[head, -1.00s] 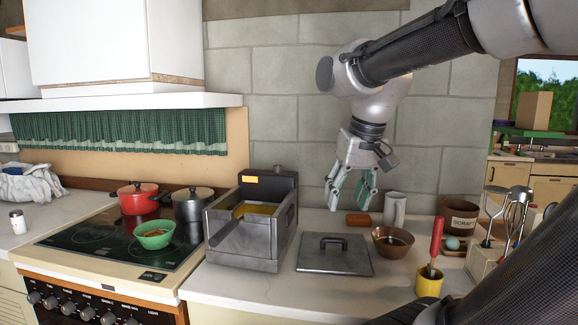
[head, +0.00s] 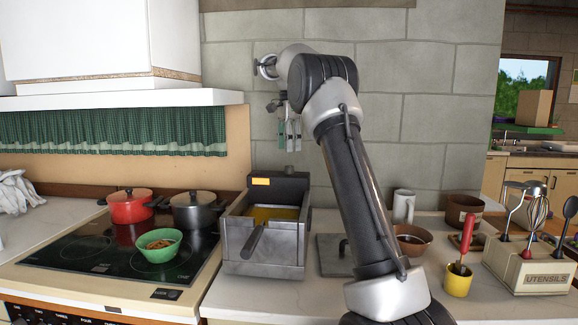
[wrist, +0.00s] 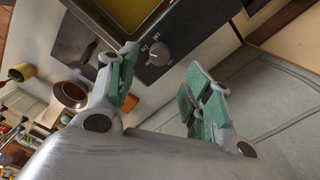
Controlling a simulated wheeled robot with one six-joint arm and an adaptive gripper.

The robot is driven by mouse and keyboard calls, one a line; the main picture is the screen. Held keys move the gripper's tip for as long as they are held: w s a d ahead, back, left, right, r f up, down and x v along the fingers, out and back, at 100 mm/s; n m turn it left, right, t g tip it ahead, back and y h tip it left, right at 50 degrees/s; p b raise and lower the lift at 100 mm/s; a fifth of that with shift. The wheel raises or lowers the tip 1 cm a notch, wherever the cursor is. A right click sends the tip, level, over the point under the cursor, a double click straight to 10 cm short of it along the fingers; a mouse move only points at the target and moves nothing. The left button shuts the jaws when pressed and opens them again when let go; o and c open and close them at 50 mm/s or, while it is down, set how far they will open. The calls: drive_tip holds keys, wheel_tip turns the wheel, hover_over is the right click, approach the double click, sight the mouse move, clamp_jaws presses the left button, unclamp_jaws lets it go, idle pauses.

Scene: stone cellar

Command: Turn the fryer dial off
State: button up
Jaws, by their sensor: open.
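The fryer (head: 258,262) is a grey metal box with yellow oil and a basket handle, on the counter right of the hob. Its black control head (head: 288,187) stands at the back with an orange panel. The round grey dial (wrist: 159,53) shows in the wrist view on a black face, with small white markings beside it; its exact setting is too small to tell. My gripper (head: 289,138) is open and empty above the control head. In the wrist view its green-padded fingers (wrist: 163,62) are spread, with the dial beyond and between them, apart from both.
A hob with a red pot (head: 130,206), a dark pot (head: 195,210) and a green bowl (head: 157,245) lies left. A flat grey lid (head: 329,256), a brown bowl (head: 412,240) and a yellow cup (head: 457,281) are right. The stone wall (head: 440,120) stands close behind.

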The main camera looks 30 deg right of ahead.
sight(289, 170)
wheel_tip(289, 170, down, 7)
drive_tip(key=shift+f, duration=0.15)
drive_tip(key=c, duration=1)
